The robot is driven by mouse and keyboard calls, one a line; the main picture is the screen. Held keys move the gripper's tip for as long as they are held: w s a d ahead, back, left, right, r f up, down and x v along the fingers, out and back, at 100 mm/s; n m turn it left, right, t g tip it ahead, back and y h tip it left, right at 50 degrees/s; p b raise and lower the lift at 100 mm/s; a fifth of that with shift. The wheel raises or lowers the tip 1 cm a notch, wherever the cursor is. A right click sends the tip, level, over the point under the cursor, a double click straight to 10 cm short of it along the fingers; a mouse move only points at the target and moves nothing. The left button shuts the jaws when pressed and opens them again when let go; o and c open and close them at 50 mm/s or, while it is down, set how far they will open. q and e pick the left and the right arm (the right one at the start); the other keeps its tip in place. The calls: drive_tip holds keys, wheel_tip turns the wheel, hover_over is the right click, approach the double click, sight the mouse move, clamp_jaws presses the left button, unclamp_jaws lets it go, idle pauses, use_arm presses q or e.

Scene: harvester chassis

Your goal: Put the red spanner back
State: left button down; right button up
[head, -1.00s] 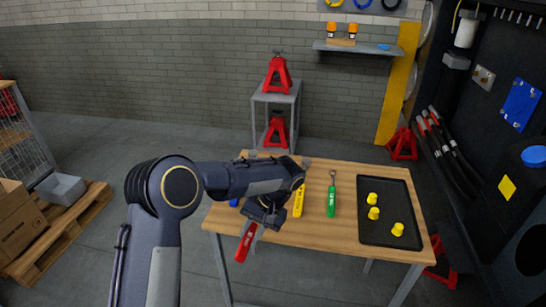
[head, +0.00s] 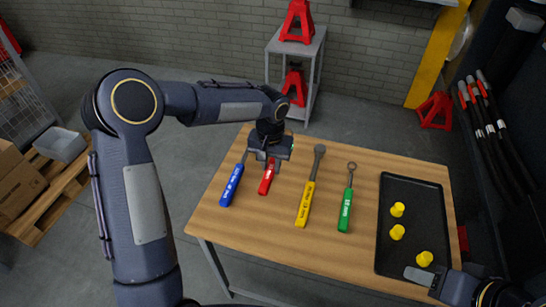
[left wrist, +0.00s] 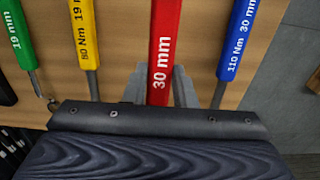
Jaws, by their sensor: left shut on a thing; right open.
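The red spanner (head: 267,178) is between the blue spanner (head: 232,184) and the yellow spanner (head: 307,193) over the wooden table. My left gripper (head: 268,160) is shut on it from above; the gripper hides its far end. In the left wrist view the red handle (left wrist: 161,50), marked 30 mm, runs between the fingers, roughly in line with its neighbours. I cannot tell whether it touches the table. The green spanner (head: 346,203) lies right of the yellow one. My right gripper (head: 422,276) shows partly at the lower right, over the tray's near edge, empty.
A black tray (head: 414,190) with yellow caps (head: 397,232) lies on the right of the table (head: 260,225). Bare tabletop lies in front of the spanners. A grey stand (head: 318,50) with red jack stands is behind the table.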

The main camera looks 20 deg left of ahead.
use_arm(q)
drive_tip(key=shift+s+r, duration=0.1)
drive_tip(key=shift+r, duration=0.15)
drive_tip(key=shift+f+b, duration=0.45)
drive_tip(key=shift+f, duration=0.05)
drive_tip(key=shift+f+b, duration=2.6)
drive_tip(key=shift+f, duration=0.95)
drive_tip(key=c, duration=1.1)
unclamp_jaws()
wheel_tip(320, 180, up, 7)
drive_tip(key=shift+r, duration=0.45)
